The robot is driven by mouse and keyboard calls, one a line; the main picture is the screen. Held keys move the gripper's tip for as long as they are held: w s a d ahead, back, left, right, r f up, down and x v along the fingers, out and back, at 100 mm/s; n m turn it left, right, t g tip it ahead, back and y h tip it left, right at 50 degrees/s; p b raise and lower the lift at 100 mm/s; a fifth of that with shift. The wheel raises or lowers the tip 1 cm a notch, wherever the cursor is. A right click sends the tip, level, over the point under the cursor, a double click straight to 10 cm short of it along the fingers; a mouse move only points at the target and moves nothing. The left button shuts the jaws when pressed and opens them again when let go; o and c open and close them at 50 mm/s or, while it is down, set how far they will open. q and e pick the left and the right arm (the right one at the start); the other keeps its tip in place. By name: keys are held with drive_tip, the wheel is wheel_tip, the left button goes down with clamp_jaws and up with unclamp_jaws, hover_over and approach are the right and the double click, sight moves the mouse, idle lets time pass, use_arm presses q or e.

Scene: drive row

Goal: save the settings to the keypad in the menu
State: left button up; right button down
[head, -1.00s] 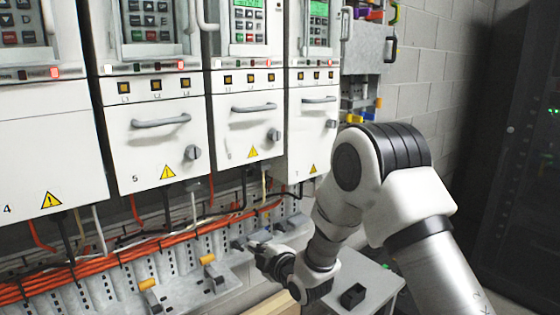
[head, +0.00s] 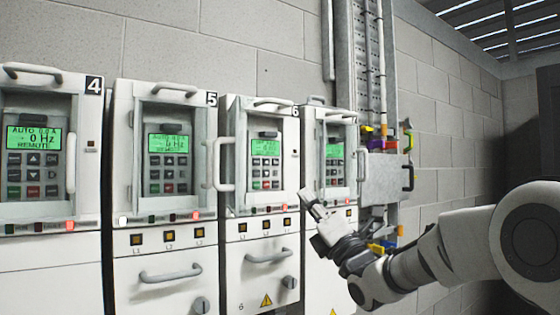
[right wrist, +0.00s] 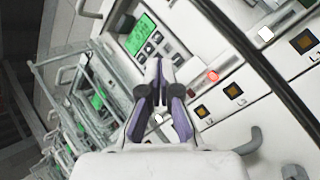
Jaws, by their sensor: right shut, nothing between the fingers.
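Several white drive units stand in a row, each with a keypad of dark buttons under a green screen. The keypad of drive 4 (head: 33,163) reads "AUTO", 0 Hz and "REMOTE". The keypad of drive 5 (head: 168,163) and the keypad of drive 6 (head: 265,163) are farther right, their screen text too small to read surely. The rightmost keypad (head: 335,168) is near my right gripper (head: 307,197), which is shut and empty in front of the units. In the right wrist view the closed fingertips (right wrist: 160,66) point toward a keypad (right wrist: 150,38); contact cannot be told.
Handles stick out beside and above the keypads, such as the handle on drive 6 (head: 222,165). Red lamps glow on the strips below. A grey box (head: 383,178) with coloured connectors stands right of the row. Block wall lies behind.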

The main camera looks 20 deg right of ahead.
sight(275, 162)
wheel_tip(275, 162, up, 7)
drive_tip(key=s+n+y, duration=0.2)
drive_tip(key=n, duration=0.1)
drive_tip(key=shift+s+r+n+t+y, duration=0.15)
drive_tip(key=shift+s+n+t+y, duration=0.15)
drive_tip(key=shift+s+y, duration=0.1)
drive_tip(key=shift+a+p, duration=0.1)
drive_tip(key=shift+p, duration=0.25)
drive_tip(key=w+a+p, duration=0.2)
drive_tip(key=w+p, duration=0.4)
drive_tip(key=w, duration=0.2)
drive_tip(key=shift+w+a, duration=0.2)
drive_tip(key=shift+a, duration=0.2)
